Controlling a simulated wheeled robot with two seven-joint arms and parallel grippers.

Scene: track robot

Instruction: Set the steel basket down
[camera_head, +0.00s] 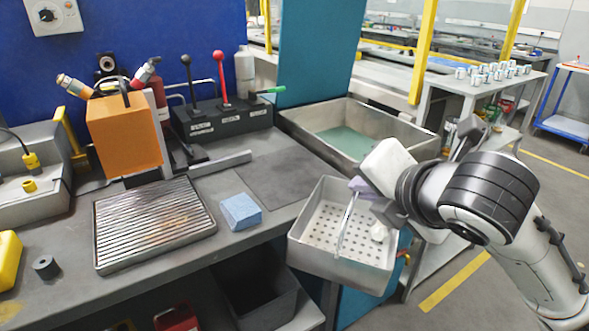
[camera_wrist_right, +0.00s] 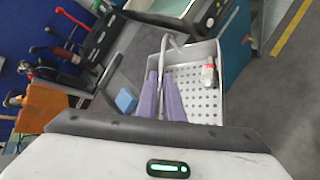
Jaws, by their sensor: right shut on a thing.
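The steel basket (camera_head: 313,257) has a perforated bottom and a hoop handle. It hangs tilted in the air past the bench's right front corner, below my right gripper (camera_head: 362,188). That gripper's purple fingers are shut on the handle; the wrist view shows the fingers (camera_wrist_right: 163,97) on either side of it and the basket (camera_wrist_right: 217,106) beyond. A small whitish item (camera_head: 378,232) lies in the basket; in the wrist view it looks like a small bottle (camera_wrist_right: 208,72) with a reddish part. My left gripper is not in view.
The grey bench (camera_head: 255,245) carries a ribbed metal tray (camera_head: 150,222), a blue block (camera_head: 240,211), an orange box (camera_head: 125,135) and a lever box (camera_head: 222,118). A metal sink (camera_head: 300,125) stands behind the basket. A flat dark plate (camera_head: 285,175) on the bench is bare.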

